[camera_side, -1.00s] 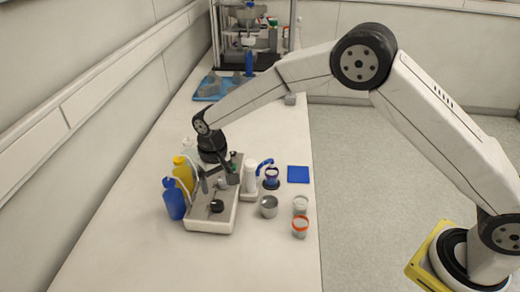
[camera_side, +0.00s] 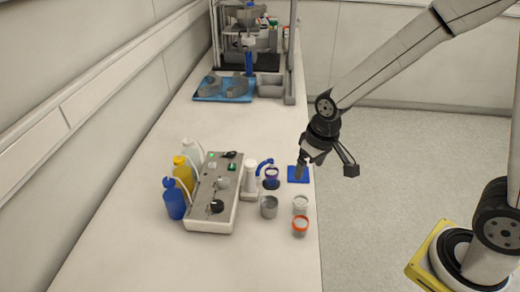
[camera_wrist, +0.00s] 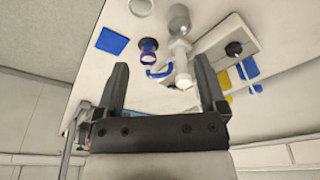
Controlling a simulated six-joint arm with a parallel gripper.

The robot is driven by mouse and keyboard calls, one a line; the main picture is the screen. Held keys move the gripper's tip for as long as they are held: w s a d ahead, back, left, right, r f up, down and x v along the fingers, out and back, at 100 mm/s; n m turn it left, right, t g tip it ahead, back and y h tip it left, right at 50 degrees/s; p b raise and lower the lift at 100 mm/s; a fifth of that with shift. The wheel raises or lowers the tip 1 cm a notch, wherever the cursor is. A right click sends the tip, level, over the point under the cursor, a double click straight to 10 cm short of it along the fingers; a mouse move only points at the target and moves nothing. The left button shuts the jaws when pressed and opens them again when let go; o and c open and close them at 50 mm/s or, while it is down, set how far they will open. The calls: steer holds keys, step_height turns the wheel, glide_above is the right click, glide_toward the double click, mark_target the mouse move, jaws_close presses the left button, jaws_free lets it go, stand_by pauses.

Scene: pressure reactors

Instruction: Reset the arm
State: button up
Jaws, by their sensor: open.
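My gripper (camera_side: 306,162) is at the right edge of the bench in the side view, above or near the blue square mat (camera_side: 298,175); its height is hard to judge. In the wrist view my gripper (camera_wrist: 162,78) has its two dark fingers spread wide with nothing between them. The blue mat (camera_wrist: 112,41) lies to the upper left there, apart from the fingers. The reactor control unit (camera_side: 215,195), with a green light and black knobs, stands to the left in the side view.
Blue (camera_side: 174,199), yellow (camera_side: 183,173) and clear (camera_side: 192,151) bottles stand left of the unit. A white pump (camera_side: 250,180), a purple-rimmed cup (camera_side: 271,176), a metal cup (camera_side: 268,206) and an orange-rimmed jar (camera_side: 300,225) stand to its right. A blue tray (camera_side: 236,97) lies farther back.

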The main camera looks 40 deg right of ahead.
steer(key=s+d, duration=0.3)
steer(key=s, duration=0.4)
steer(key=shift+s+t, duration=0.3)
